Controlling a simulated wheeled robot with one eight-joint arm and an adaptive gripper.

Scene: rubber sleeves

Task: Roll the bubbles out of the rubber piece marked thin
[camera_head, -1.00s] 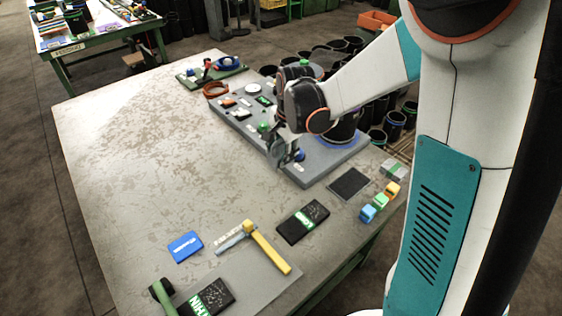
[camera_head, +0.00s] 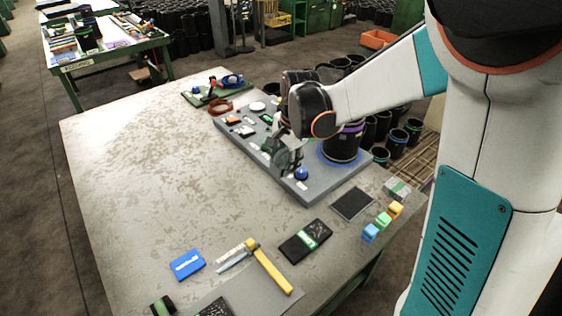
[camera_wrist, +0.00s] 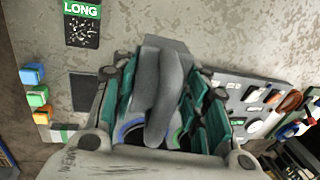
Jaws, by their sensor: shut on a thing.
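The black rubber piece (camera_head: 213,307) with a green label lies on a grey mat (camera_head: 245,290) at the bottom edge of the head view. It is mostly cut off, and its label cannot be read now. Beside it, a dark roller-like tool (camera_head: 163,305) is also cut off. My gripper (camera_head: 287,170) is over the right part of the grey board, far from that piece. In the wrist view, its teal-sided fingers (camera_wrist: 165,110) are shut around a long grey thing (camera_wrist: 172,85), whose kind I cannot tell.
Another rubber piece marked LONG (camera_head: 305,241) lies nearer the table's right edge. A yellow-handled tool (camera_head: 268,268), a blue box (camera_head: 187,264), a dark pad (camera_head: 352,203) and small coloured blocks (camera_head: 383,220) lie around. A black sleeve (camera_head: 342,145) stands on the grey board (camera_head: 315,192). The table's left is clear.

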